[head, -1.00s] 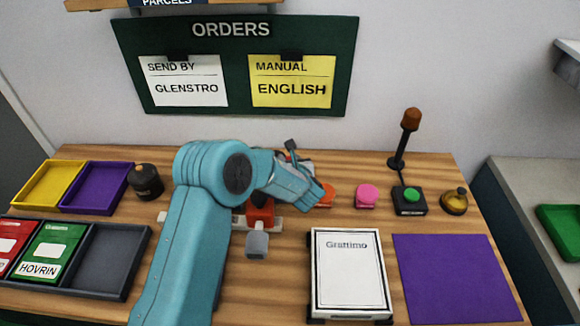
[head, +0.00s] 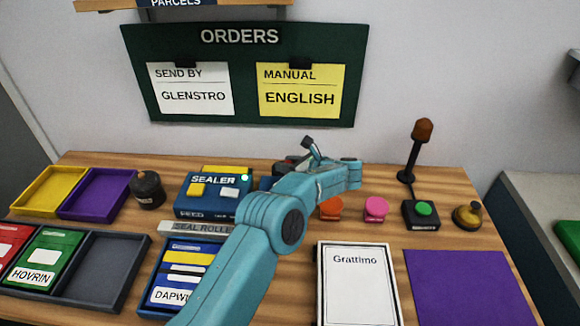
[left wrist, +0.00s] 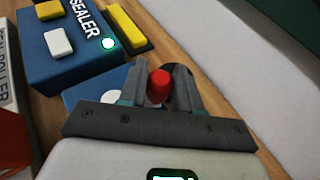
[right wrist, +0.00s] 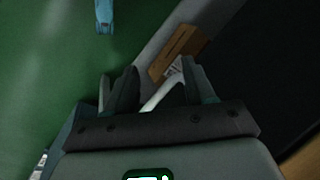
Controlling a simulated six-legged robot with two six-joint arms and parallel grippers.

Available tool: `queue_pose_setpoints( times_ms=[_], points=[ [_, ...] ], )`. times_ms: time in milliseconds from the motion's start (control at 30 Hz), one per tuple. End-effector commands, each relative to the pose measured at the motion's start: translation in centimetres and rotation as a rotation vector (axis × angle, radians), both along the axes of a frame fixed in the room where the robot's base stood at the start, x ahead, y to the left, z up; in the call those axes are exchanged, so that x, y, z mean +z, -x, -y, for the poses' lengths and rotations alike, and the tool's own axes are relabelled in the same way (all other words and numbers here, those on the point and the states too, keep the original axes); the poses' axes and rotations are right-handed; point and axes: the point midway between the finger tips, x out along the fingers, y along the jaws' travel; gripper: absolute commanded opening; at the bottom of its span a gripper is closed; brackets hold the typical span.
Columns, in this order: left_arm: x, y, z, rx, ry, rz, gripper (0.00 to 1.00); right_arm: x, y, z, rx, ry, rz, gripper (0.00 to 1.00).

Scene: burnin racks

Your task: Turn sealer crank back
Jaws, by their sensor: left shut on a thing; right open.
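The blue sealer (head: 213,208) stands at the middle back of the table, its green light lit. It also shows at upper left in the left wrist view (left wrist: 50,60). My left gripper (left wrist: 159,82) is shut on the red crank knob (left wrist: 159,87), just right of the sealer. A blue part with a white disc (left wrist: 104,97) lies below the knob; the crank's arm is hidden by the fingers. In the head view my left arm covers the area in front of the crank. My right gripper (right wrist: 163,85) is open and empty, outside the head view.
A seal roller rest (head: 195,228) and a blue DAPWIN box (head: 180,275) lie in front of the sealer. A black canister (head: 147,189) stands left. Orange (head: 331,208) and pink (head: 376,209) stamps, a green button (head: 424,209) and a Grattimo box (head: 356,285) stand right.

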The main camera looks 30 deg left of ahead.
Motion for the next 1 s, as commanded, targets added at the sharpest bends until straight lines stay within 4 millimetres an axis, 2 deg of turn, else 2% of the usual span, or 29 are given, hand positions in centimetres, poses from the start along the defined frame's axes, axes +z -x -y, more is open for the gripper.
queue_pose_setpoints(
  times_ms=[567,600,633,1000],
  points=[
    [0.54,-0.12,-0.32,0.026,-0.006,0.009,0.02,-0.03,0.0,0.0,0.0,0.0,0.0,0.54],
    [0.54,-0.12,-0.32,0.026,-0.006,0.009,0.42,-0.03,-0.01,0.0,0.0,0.0,0.0,0.54],
    [0.53,-0.11,-0.32,0.026,-0.006,0.009,0.52,-0.03,0.0,0.0,0.0,0.0,0.0,0.54],
    [0.37,-0.03,0.17,0.023,-0.003,0.005,0.54,-0.15,-0.01,0.0,0.0,0.0,0.0,0.54]
  ],
)
